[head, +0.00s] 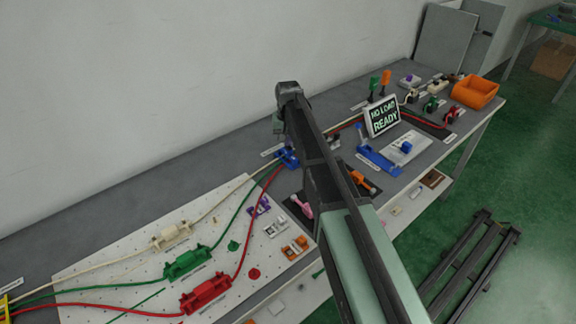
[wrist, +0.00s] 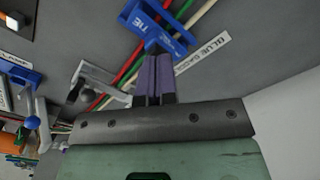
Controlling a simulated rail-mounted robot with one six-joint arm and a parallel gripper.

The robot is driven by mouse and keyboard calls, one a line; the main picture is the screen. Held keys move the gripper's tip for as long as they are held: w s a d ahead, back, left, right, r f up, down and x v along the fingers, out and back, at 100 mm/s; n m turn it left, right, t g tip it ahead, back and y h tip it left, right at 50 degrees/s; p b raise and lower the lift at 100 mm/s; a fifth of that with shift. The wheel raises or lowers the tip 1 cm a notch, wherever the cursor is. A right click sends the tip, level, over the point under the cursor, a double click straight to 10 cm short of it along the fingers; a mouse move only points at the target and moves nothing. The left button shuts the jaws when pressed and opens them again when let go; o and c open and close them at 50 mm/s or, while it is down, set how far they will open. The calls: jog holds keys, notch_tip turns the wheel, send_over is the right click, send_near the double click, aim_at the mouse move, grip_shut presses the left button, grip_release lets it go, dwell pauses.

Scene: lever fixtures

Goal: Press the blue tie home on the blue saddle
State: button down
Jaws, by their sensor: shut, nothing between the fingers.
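The blue saddle (head: 288,157) is at the wall-side end of the pegboard in the head view, partly behind my arm. In the wrist view, the blue tie (wrist: 149,27), lettered "TIE", lies over the red, green and cream cables at the saddle. I cannot tell where tie and saddle part, or whether the tie is fully seated. My gripper (wrist: 154,62) is shut and empty, its purple-grey fingers pointing at the near end of the tie. The tips overlap that end in the picture; contact is unclear. The fingertips are hidden in the head view.
A label (wrist: 203,53) lies beside the saddle. A clear-grey clamp (wrist: 95,80) stands left of my fingers. A blue lever fixture (head: 379,160) and a "NO LOAD READY" sign (head: 383,117) are to the right. Green (head: 187,263) and red (head: 206,295) cable holders sit on the pegboard (head: 110,263).

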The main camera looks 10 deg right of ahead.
jog(key=shift+f+b, duration=0.95)
dwell(0.3)
notch_tip(320, 180, up, 4)
jog(key=p, duration=0.4)
jog(key=shift+r, duration=0.15)
notch_tip(320, 180, up, 11)
jog(key=p, duration=1.1)
jog(key=s+n, duration=0.2)
jog(key=s, duration=2.8)
